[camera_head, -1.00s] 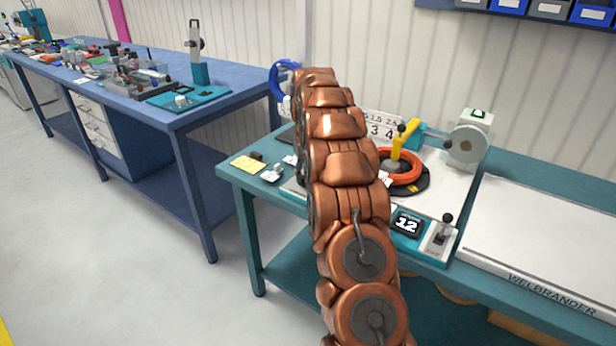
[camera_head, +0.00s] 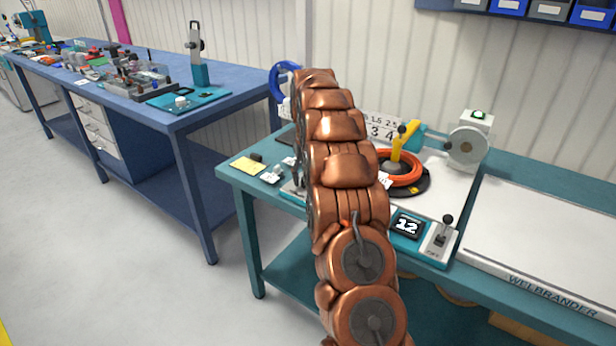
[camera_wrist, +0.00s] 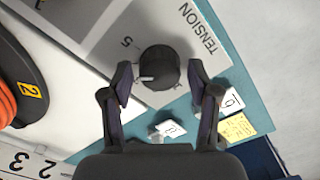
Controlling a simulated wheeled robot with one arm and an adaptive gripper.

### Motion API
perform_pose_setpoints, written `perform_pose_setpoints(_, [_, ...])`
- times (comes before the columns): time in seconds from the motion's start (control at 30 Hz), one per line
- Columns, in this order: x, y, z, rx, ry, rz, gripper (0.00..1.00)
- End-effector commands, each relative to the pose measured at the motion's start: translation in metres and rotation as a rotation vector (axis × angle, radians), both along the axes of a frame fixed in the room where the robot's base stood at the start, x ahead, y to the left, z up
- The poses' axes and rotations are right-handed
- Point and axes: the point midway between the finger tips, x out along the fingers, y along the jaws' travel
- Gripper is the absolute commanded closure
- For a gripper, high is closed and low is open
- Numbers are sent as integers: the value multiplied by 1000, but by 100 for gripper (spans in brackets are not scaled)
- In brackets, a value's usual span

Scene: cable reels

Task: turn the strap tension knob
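The tension knob (camera_wrist: 158,68) is black and round, with a white pointer mark toward the left of the wrist view. It sits on a grey plate (camera_wrist: 204,58) printed "TENSION", with a "5" beside it. My gripper (camera_wrist: 160,80) is open, with one finger on each side of the knob. A small gap shows between each fingertip and the knob. In the head view my copper-coloured arm hides the knob and the gripper.
An orange cable reel (camera_head: 402,167) with a yellow arm stands on the teal bench, beside a display (camera_head: 407,225) reading 12 and a lever (camera_head: 445,228). Tags and a yellow note (camera_wrist: 236,127) lie near the knob. A blue bench (camera_head: 200,115) stands at left.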

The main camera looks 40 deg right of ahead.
Motion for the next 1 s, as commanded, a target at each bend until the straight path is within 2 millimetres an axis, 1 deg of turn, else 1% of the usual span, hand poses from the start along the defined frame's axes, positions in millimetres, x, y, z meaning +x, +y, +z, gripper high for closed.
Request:
perform_pose_setpoints(0.3, [0, 0, 0, 0, 1, 0, 33])
perform_pose_setpoints(0.47, [0, 0, 4, 0, 0, 1, 33])
perform_pose_setpoints(0.67, [0, 1, 21, 1, 2, 1, 33])
perform_pose_setpoints(0.9, [1, 0, 52, -1, -2, 1, 33])
perform_pose_setpoints(1.0, [1, 0, 62, 0, -1, 1, 33])
